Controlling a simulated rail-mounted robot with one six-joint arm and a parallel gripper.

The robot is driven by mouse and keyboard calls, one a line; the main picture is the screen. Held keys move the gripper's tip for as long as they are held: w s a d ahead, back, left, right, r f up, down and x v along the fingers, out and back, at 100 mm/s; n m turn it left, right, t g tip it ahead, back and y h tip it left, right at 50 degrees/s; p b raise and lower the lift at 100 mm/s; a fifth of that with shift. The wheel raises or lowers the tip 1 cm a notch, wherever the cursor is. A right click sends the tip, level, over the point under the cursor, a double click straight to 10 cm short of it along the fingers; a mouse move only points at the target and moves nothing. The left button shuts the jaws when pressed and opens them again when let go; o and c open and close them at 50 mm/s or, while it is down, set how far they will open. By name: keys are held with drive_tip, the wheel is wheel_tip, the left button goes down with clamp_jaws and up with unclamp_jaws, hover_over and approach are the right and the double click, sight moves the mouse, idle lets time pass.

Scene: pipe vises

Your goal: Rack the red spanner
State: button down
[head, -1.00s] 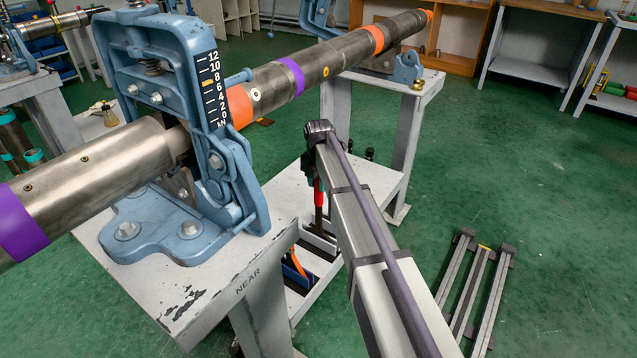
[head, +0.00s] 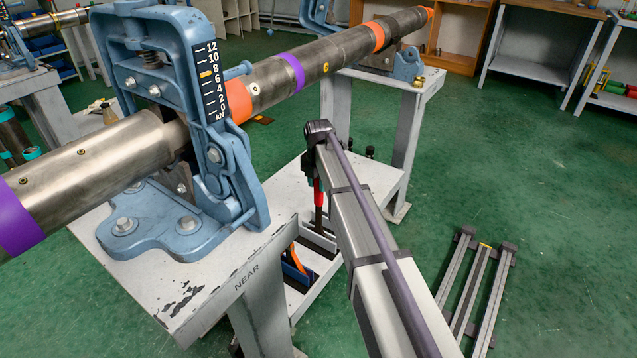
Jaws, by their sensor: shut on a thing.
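My gripper (head: 314,168) is at the far end of my arm, over the low shelf between the two vise stands. It is shut on the red spanner (head: 319,198), which hangs below it, roughly upright. The fingers and the spanner's upper end are mostly hidden by my arm. A blue tool (head: 296,274) and an orange tool (head: 298,258) are in the nearer part of the rack.
A blue pipe vise (head: 200,130) stands on the near bench (head: 190,300), left of my gripper. A long steel pipe (head: 320,62) runs through it to the far stand (head: 395,140), above and behind my gripper. Metal bars (head: 475,290) lie on the green floor, right. Open floor surrounds them.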

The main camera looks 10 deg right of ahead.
drive_tip(key=shift+f+b, duration=0.65)
drive_tip(key=shift+f, duration=0.05)
idle(0.5)
drive_tip(key=c, duration=0.8)
unclamp_jaws()
drive_tip(key=shift+o, duration=0.2)
wheel_tip(320, 180, up, 11)
drive_tip(key=p, duration=1.1)
drive_tip(key=shift+f, duration=0.1)
